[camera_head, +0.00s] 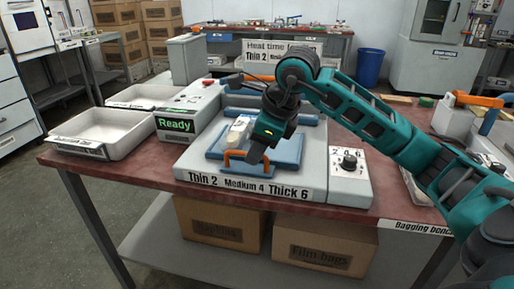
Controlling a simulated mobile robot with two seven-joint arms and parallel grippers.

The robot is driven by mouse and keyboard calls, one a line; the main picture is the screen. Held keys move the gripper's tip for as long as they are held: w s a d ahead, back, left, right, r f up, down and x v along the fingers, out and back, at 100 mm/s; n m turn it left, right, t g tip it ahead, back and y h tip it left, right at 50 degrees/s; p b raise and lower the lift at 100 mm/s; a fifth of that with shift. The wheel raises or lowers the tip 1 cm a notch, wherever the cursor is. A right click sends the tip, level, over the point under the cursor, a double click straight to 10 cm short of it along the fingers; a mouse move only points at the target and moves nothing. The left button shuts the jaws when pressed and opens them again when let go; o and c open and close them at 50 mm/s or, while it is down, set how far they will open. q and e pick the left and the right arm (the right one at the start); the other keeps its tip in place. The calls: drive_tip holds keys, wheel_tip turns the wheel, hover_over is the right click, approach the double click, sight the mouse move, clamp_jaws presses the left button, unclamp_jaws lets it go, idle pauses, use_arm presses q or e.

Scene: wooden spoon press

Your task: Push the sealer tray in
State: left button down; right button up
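The sealer (180,165) stands on the red-brown table with a blue tray (287,152) on its front part. The tray has an orange handle (235,155) at its front edge, above the "Thin 2, Medium 4, Thick 6" label. A pale packet (238,130) lies on the tray. My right gripper (257,158) points down just behind and beside the handle, over the tray's front. Its fingers look close together, but whether they touch or grip the handle is unclear. The arm hides part of the tray's back. My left gripper is not in view.
A green "Ready" display (175,125) is on the sealer's left box and a dial (349,163) is at its right. White bins (105,132) stand at the left. The table's front edge is close before the sealer. Cardboard boxes (325,250) sit below.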

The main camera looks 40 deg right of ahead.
drive_tip(key=shift+c, duration=0.2)
clamp_jaws()
idle(0.5)
